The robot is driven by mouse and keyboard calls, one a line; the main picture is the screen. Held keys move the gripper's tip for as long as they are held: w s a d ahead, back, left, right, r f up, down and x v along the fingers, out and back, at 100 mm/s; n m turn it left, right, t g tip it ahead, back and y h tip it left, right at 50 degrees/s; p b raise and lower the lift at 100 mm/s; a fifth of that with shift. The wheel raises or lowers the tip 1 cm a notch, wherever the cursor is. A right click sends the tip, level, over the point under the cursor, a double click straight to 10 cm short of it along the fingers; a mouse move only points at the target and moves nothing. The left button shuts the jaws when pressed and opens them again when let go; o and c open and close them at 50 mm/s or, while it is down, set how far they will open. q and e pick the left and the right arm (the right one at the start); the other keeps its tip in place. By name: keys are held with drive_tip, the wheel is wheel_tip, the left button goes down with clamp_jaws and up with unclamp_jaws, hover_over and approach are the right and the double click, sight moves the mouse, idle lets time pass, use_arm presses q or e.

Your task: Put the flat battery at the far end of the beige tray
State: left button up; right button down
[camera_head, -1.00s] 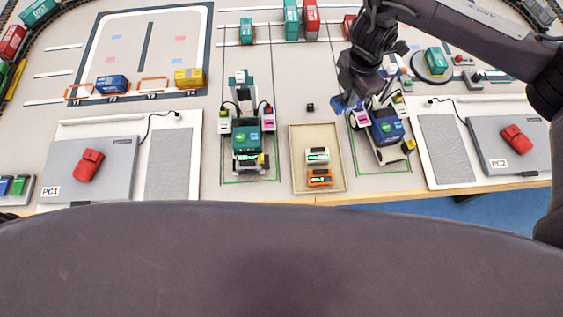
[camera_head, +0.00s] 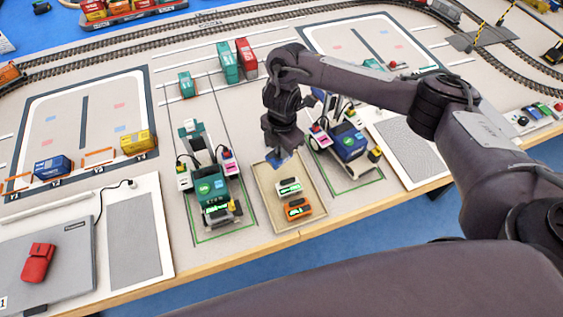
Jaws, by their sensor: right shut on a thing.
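My right gripper (camera_head: 278,152) points down over the far end of the beige tray (camera_head: 291,231). It is shut on a small blue block (camera_head: 279,160), mostly hidden by the fingers; whether this is the flat battery I cannot read, and I cannot tell if it touches the tray floor. Inside the tray lie a white battery (camera_head: 289,187) with a green display and, nearer me, an orange battery (camera_head: 298,209) with a green display. My left gripper is out of view.
A green crane (camera_head: 211,187) stands left of the tray, a blue crane (camera_head: 347,141) right of it, both close. Red and green containers (camera_head: 246,57) stand behind. A laptop-like panel with a red object (camera_head: 38,262) lies at the front left. The table's front edge is near.

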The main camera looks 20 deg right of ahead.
drive_tip(key=shift+f, duration=0.8)
wheel_tip(320, 180, down, 3)
drive_tip(key=shift+f+b, duration=0.2)
drive_tip(key=shift+b, duration=0.85)
drive_tip(key=shift+f, duration=0.1)
drive_tip(key=shift+f, duration=0.1)
drive_tip(key=c, duration=1.5)
unclamp_jaws()
